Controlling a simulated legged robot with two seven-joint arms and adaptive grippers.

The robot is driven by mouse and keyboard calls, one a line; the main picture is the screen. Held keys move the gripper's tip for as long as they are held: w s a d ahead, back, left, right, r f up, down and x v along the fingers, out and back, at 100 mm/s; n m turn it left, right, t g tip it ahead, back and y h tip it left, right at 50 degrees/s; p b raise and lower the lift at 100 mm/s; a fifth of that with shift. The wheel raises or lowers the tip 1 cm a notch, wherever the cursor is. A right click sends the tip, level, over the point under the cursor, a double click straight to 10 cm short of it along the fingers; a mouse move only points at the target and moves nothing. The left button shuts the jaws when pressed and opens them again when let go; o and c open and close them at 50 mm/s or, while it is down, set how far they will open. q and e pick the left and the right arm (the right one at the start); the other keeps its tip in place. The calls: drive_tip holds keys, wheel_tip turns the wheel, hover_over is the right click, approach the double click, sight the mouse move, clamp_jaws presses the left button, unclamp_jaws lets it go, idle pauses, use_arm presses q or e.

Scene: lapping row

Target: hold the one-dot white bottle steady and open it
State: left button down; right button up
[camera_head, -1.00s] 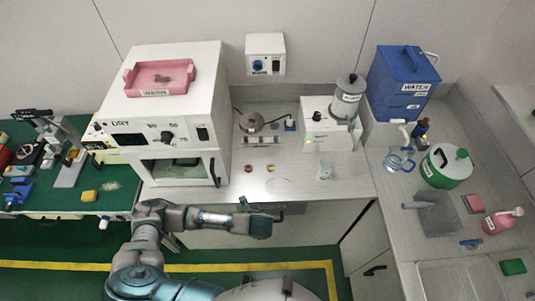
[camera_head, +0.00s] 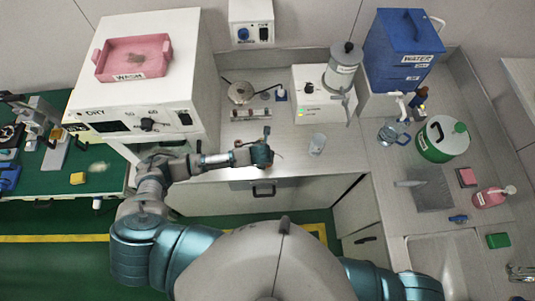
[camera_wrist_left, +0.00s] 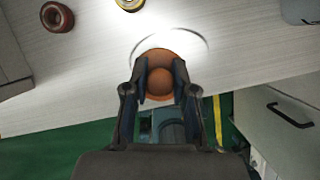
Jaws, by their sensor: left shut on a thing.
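My left gripper (camera_head: 264,154) is over the front edge of the counter. In the left wrist view its two fingers (camera_wrist_left: 160,84) are closed around a rounded brown thing (camera_wrist_left: 159,78), with a wider orange-brown rim (camera_wrist_left: 183,54) behind it. Its full shape is hidden by the fingers, and I cannot tell whether it is part of a bottle. No white bottle with one dot can be made out in either view. My right arm shows only at the lower right of the head view; its gripper is out of view.
A dark red ring (camera_wrist_left: 57,17) and a yellow ring (camera_wrist_left: 130,4) lie on the counter near my left gripper. The white oven (camera_head: 150,75) stands to the left. The sink (camera_head: 440,255) is at the lower right.

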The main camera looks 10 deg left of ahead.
use_arm(q)
drive_tip(key=shift+w+a+f, duration=0.1)
drive_tip(key=shift+w+a, duration=0.1)
drive_tip(key=shift+w, duration=0.3)
drive_tip(key=shift+w+a+f, duration=0.1)
drive_tip(key=shift+w+a, duration=0.05)
drive_tip(key=shift+w, duration=0.35)
drive_tip(key=shift+a+f, duration=0.1)
drive_tip(key=shift+f, duration=0.05)
drive_tip(key=f, duration=0.3)
drive_tip(key=shift+s+d, duration=0.1)
drive_tip(key=shift+d, duration=0.35)
drive_tip(key=c, duration=0.9)
unclamp_jaws()
drive_tip(key=shift+c, duration=0.2)
use_arm(e)
drive_tip(key=shift+d+r, duration=0.1)
drive_tip(key=shift+r, duration=0.05)
use_arm(q)
drive_tip(key=shift+a, duration=0.15)
use_arm(e)
drive_tip(key=shift+s, duration=0.1)
use_arm(q)
drive_tip(key=shift+a, duration=0.1)
